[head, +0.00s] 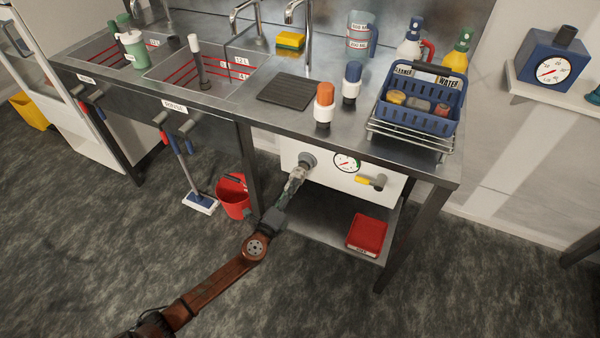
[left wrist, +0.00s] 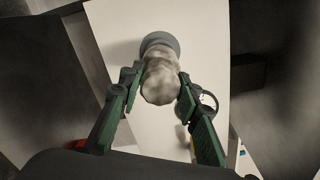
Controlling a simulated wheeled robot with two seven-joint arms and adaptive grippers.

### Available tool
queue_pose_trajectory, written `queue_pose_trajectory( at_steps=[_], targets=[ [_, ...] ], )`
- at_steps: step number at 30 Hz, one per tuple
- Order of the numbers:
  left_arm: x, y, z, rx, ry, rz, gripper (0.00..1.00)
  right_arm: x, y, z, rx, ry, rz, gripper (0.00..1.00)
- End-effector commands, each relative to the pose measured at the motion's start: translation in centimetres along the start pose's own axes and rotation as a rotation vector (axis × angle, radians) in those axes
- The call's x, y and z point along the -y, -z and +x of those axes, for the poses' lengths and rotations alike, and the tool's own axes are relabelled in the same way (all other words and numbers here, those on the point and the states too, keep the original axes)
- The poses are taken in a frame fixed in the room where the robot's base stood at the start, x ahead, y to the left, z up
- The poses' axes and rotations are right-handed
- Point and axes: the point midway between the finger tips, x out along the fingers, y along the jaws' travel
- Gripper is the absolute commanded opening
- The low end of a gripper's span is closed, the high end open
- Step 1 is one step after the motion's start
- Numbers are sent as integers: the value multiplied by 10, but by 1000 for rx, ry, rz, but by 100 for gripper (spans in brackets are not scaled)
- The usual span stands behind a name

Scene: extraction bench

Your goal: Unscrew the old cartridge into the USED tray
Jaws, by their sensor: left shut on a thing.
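The old cartridge, a mottled grey-white cylinder (left wrist: 160,78), points out of a grey round socket (head: 307,161) on the white panel under the bench. My left gripper (head: 295,180) is shut on the cartridge, with a green finger on each side in the left wrist view (left wrist: 160,92). The cartridge's inner end meets the grey collar, and I cannot tell how far it is threaded. The USED tray, a small red tray (head: 367,234), sits on the lower shelf, to the right of and below the gripper. Its label is too small to read. My right gripper is not in view.
A gauge (head: 346,162) and yellow-handled valve (head: 371,180) stick out of the panel right of the socket. An orange-capped cartridge (head: 324,105) and a blue-capped one (head: 351,83) stand on the bench. A red bucket (head: 233,196) stands left of the shelf.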

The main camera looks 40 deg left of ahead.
Motion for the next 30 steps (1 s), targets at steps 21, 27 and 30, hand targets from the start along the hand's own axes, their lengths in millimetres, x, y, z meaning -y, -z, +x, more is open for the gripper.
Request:
queue_pose_trajectory(
  at_steps=[21, 27, 30],
  targets=[
    [1, 0, -21, 1, 1, 0, 0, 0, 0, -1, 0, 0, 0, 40],
    [0, 0, -26, 1, 1, 0, 0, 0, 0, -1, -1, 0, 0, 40],
    [0, 0, -29, 1, 1, 0, 0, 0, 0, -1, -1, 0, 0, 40]
  ],
)
